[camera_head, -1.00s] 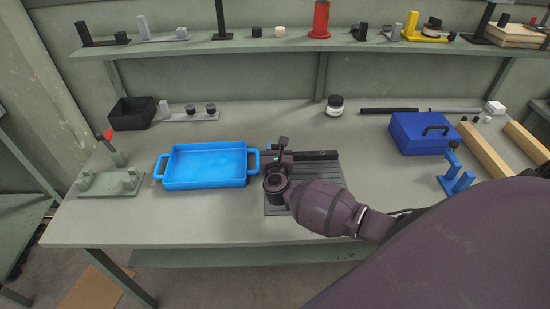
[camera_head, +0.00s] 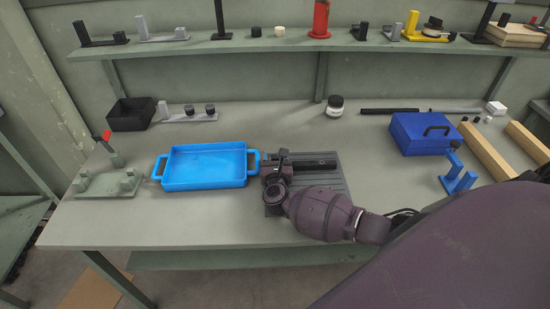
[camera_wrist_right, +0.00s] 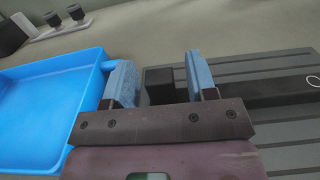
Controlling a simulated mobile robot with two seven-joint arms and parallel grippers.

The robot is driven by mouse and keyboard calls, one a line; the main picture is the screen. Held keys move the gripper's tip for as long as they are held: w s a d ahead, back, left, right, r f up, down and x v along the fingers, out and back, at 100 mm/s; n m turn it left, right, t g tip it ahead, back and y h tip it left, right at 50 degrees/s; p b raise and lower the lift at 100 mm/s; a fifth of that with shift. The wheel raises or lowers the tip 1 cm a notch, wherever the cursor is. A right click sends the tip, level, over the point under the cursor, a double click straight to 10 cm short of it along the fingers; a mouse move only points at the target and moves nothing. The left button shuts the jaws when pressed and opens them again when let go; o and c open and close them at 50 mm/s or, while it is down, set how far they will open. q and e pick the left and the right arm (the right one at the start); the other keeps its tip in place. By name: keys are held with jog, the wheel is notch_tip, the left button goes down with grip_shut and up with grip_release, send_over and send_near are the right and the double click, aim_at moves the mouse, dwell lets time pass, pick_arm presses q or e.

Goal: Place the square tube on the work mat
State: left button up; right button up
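The square tube (camera_head: 315,162) is a black bar lying across the upper part of the grey grooved work mat (camera_head: 327,187). In the right wrist view the tube (camera_wrist_right: 262,97) runs off to the right. Its blunt left end shows between my blue fingertips, near the mat's left edge. My right gripper (camera_wrist_right: 160,80) is open, with a gap between each finger and the tube's end; the right finger hides part of the tube. In the head view my right gripper (camera_head: 277,165) is at the tube's left end, partly hidden by my wrist. My left gripper is not in view.
A blue tray (camera_head: 205,166) stands close to the left of the mat. A blue toolbox (camera_head: 420,135), a blue stand (camera_head: 458,180) and wooden bars (camera_head: 483,152) are at the right. A green fixture (camera_head: 108,184) is at far left. A jar (camera_head: 334,107) stands behind.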

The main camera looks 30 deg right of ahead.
jog(key=shift+r, duration=0.1)
jog(key=shift+r, duration=0.1)
jog(key=v, duration=1.2)
dwell(0.4)
